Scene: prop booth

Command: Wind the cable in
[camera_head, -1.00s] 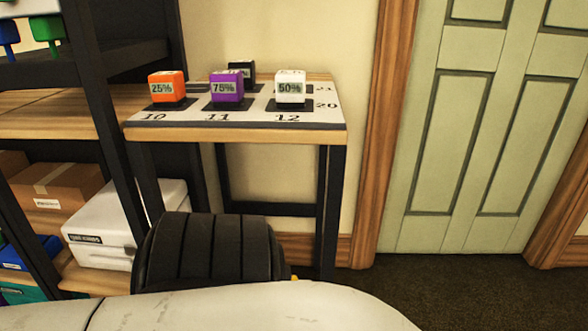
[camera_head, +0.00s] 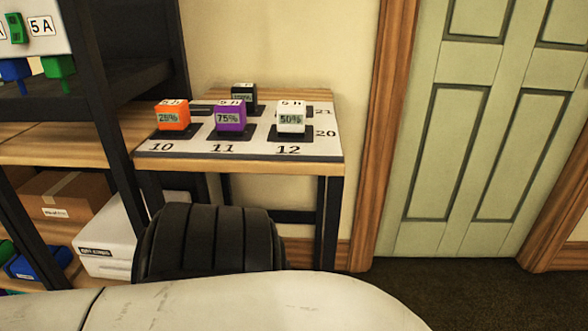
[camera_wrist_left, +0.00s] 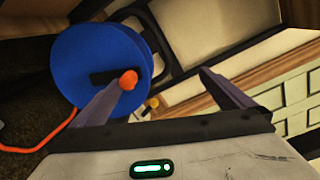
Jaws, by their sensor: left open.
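A blue cable reel (camera_wrist_left: 97,68) with a round face shows at the upper left of the left wrist view. A dark crank bar (camera_wrist_left: 105,77) ending in an orange knob (camera_wrist_left: 128,80) is on its face. An orange cable (camera_wrist_left: 58,132) runs from the reel to the lower left, past the picture edge. My left gripper (camera_wrist_left: 163,80) is open. Its left finger overlaps the reel face beside the knob; I cannot tell if they touch. Its right finger is well to the right of the knob. The reel is not visible in the head view. My right gripper is not in view.
A small table (camera_head: 240,168) holds orange (camera_head: 172,117), purple (camera_head: 230,118), white (camera_head: 291,119) and black (camera_head: 243,96) cubes. A dark shelf with boxes (camera_head: 62,193) stands at left. A green door (camera_head: 455,130) is at right, with clear dark floor (camera_head: 460,285) before it.

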